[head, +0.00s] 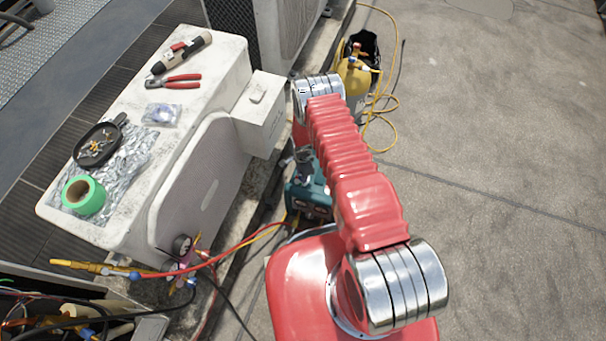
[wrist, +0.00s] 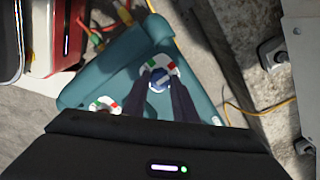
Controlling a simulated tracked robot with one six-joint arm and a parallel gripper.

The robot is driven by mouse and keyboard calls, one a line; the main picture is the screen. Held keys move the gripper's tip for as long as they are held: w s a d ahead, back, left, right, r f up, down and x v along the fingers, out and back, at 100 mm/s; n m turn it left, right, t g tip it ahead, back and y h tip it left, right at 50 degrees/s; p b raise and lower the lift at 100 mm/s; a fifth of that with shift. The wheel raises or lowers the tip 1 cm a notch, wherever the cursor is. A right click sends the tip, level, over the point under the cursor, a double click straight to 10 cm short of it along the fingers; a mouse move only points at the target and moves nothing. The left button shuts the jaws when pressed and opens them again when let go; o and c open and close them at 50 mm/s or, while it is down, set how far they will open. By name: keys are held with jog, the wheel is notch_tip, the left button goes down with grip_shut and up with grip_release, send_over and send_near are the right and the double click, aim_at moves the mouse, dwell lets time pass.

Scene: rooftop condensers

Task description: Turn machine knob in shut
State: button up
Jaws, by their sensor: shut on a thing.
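The teal machine (head: 318,197) stands on the rooftop floor beside the white condenser, partly behind my red arm. Its teal housing (wrist: 203,62) fills the middle of the wrist view. A blue knob (wrist: 159,78) sits there on a white, red and green dial plate (wrist: 160,63). My gripper (wrist: 161,84) has its two dark fingers shut on this knob, one on each side. A second dial plate (wrist: 104,103) lies to the left; its knob is largely hidden. I cannot read any labels. The head view does not clearly show the grip.
The white condenser (head: 207,150) carries pliers (head: 181,81), green tape (head: 83,195), a black tray (head: 97,146) and foil. Red and yellow hoses (head: 235,250) run to the machine. A yellow cylinder (head: 355,77) stands behind. The floor at right is clear.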

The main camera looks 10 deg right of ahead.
jog(key=shift+s+d+f, duration=0.1)
jog(key=shift+s+d, duration=0.05)
jog(key=shift+s, duration=0.1)
jog(key=o, duration=1)
jog(key=shift+w, duration=0.1)
jog(key=shift+o, duration=0.2)
jog(key=shift+w+r, duration=0.15)
jog(key=shift+r, duration=0.55)
notch_tip(320, 180, up, 12)
jog(key=shift+r, duration=0.2)
